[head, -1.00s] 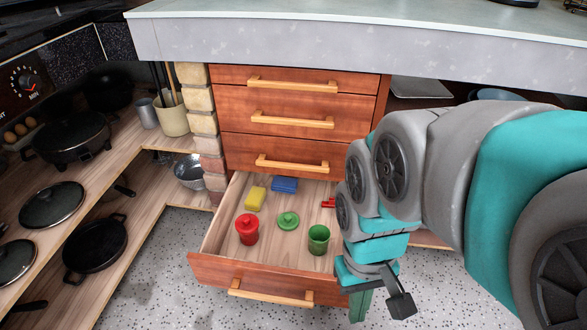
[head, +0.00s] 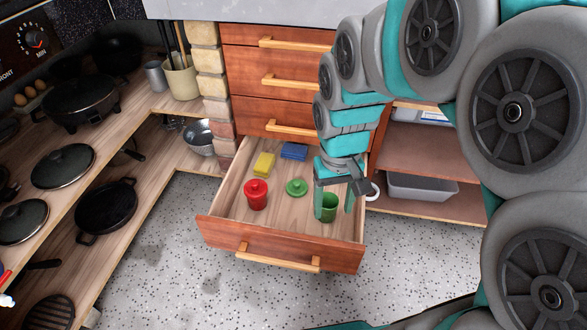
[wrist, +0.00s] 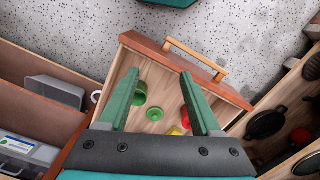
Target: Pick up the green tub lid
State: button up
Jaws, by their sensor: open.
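The green tub lid (head: 297,187), a round disc with a knob, lies flat on the floor of the open drawer. In the wrist view the lid (wrist: 155,114) shows between my fingers, further in. The green tub (head: 329,208) stands open, right of the lid; in the wrist view the tub (wrist: 140,96) is partly behind my left finger. My gripper (head: 334,206) is open and points down over the drawer's right side, its fingers overlapping the tub in the head view. Nothing shows held between the fingers (wrist: 160,73).
The drawer (head: 282,240) also holds a lidded red tub (head: 256,196) left of the lid, a yellow sponge (head: 264,164) and a blue block (head: 294,152) behind. Closed drawers (head: 262,85) rise above its back. Shelves with pans stand left; a grey bin (head: 425,187) sits right.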

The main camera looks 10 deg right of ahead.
jog(key=w+a+f+t+b, duration=0.1)
jog(key=w+f, duration=0.3)
jog(key=w, duration=0.4)
jog(key=w+a+f, duration=0.1)
jog(key=w+f, duration=0.3)
jog(key=w, duration=0.3)
jog(key=t+b, duration=0.1)
jog(key=b, duration=0.1)
send_near(297, 183)
jog(key=shift+w+f, duration=0.2)
jog(key=shift+f, duration=1.2)
jog(key=shift+w+f, duration=0.2)
jog(key=shift+f, duration=1.25)
jog(key=shift+w+f, duration=0.15)
jog(key=shift+f, duration=1.25)
grip_shut()
